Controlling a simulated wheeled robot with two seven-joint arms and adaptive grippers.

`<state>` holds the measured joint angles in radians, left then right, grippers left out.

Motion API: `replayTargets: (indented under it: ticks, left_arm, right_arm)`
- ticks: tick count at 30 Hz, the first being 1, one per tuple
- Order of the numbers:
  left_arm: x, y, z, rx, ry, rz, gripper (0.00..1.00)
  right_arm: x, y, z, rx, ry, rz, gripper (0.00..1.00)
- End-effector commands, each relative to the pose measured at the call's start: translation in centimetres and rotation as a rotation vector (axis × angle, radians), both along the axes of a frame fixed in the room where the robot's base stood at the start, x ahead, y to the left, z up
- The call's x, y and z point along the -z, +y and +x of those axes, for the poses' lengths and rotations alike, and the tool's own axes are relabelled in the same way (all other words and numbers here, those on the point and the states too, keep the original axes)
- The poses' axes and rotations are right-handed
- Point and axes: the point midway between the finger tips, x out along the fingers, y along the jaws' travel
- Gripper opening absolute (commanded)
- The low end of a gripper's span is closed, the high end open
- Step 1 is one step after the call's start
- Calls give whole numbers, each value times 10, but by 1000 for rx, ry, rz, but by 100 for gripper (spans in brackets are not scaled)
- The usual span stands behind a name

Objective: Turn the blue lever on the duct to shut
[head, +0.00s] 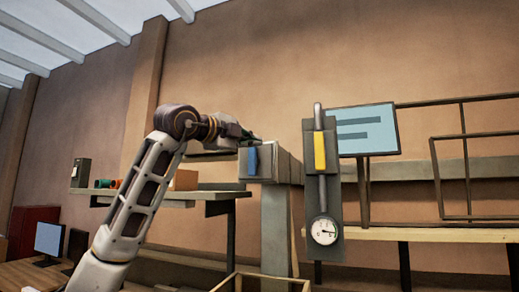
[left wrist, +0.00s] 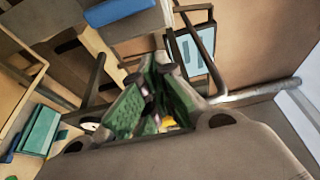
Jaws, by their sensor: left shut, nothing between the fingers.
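The blue lever (head: 252,161) hangs upright on the front of the grey duct (head: 286,164), in the middle of the head view. In the left wrist view a blue bar (left wrist: 118,10), seemingly this lever, lies at the top edge. My left gripper (head: 248,137) is just above the lever at the duct's upper left, shut and empty; I cannot tell whether it touches the duct. Its green fingers (left wrist: 152,98) fill the middle of the left wrist view, apart from the blue bar. My right gripper is not in view.
Right of the duct stands a dark panel (head: 331,195) with a yellow handle (head: 320,151) and a round gauge (head: 324,230). A blue sign (head: 367,130) and railings are beyond it. A shelf (head: 215,195) is behind my left arm. A monitor (head: 49,238) is at lower left.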

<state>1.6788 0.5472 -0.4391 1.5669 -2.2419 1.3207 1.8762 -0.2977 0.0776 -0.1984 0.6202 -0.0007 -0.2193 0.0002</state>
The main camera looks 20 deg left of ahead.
Motion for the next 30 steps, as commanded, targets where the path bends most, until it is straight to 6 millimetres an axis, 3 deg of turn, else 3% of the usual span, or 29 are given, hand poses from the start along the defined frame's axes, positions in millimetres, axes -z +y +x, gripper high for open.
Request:
replayTargets:
  ticks: [12, 24, 30]
  left_arm:
    - [0, -6, 15, 0, 2, 0, 0]
    - [-1, -24, 60, 2, 2, 1, 0]
    - [-2, -32, 80, 2, 1, -1, 0]
  right_arm:
    - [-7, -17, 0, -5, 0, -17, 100]
    - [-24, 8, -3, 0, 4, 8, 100]
    - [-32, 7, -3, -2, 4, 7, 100]
